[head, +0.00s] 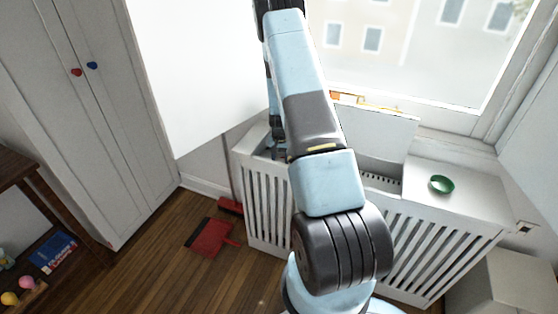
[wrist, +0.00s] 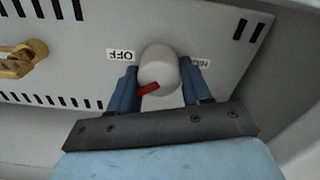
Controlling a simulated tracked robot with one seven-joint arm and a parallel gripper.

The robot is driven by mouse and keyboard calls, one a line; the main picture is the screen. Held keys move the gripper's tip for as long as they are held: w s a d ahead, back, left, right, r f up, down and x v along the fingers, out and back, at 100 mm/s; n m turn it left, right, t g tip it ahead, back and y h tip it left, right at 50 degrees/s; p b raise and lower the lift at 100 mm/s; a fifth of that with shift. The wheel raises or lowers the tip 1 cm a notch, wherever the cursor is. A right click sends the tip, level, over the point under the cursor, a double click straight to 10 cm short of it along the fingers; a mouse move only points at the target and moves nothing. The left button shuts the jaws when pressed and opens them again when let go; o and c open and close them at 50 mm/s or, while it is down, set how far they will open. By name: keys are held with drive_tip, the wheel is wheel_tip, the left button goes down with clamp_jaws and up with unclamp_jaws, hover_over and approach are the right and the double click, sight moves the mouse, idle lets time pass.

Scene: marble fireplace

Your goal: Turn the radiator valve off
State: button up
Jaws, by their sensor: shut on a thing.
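The radiator valve knob (wrist: 159,64) is pale and rounded, on a light panel in the wrist view. A red pointer (wrist: 148,88) on it points to the lower left of the picture. An OFF label (wrist: 121,54) sits to the left of the knob and a second, partly covered label (wrist: 201,63) to its right; the OFF text looks upside down. My gripper (wrist: 158,72) has its two blue fingers on either side of the knob, shut on it. In the head view, my arm hides the knob and most of the gripper, at the opening of the white slatted radiator cover (head: 265,195).
The cover's lid (head: 380,135) stands raised by the window. A green bowl (head: 441,185) sits on the cover's right top. A red dustpan (head: 211,238) lies on the wooden floor. A brass fitting (wrist: 16,65) is at the wrist view's left. A white wardrobe (head: 85,110) stands left.

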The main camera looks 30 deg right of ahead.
sight(281, 157)
drive_tip(key=m, duration=0.7)
drive_tip(key=shift+s+d, duration=0.1)
drive_tip(key=shift+s, duration=0.15)
idle(0.5)
drive_tip(key=o, duration=1)
drive_tip(key=shift+c, duration=0.2)
drive_tip(key=shift+w, duration=0.1)
drive_tip(key=shift+r, duration=0.65)
wheel_tip(281, 157, up, 12)
drive_tip(key=shift+r, duration=0.2)
